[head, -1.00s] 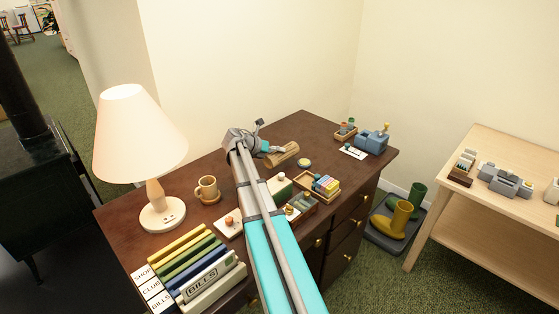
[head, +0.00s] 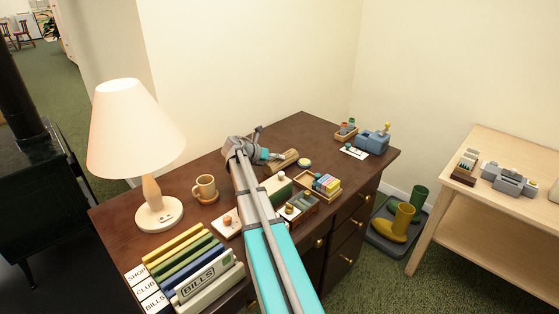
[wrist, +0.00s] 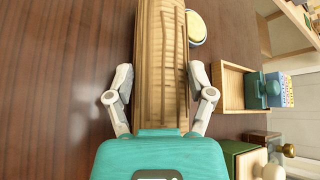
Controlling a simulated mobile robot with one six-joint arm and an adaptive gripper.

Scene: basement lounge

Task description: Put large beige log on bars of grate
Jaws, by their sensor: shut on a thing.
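The large beige log (head: 284,160) lies on the dark brown desk, towards its back. In the wrist view the log (wrist: 161,60) runs lengthwise away from my gripper, with wood grain along its top. My gripper (head: 269,156) is at the log's near end, in front of the arm's wrist. In the wrist view my gripper (wrist: 160,92) has one finger on each side of the log and is shut on it. The log seems to rest on the desk still. No grate shows in these views.
The desk (head: 218,165) also holds a lamp (head: 158,212), a mug (head: 205,188), a small round tin (head: 305,162), a wooden tray (head: 305,186), a blue caddy (head: 372,142) and several binders (head: 180,250). A black stove (head: 35,165) stands at left. A light table (head: 515,210) is at right.

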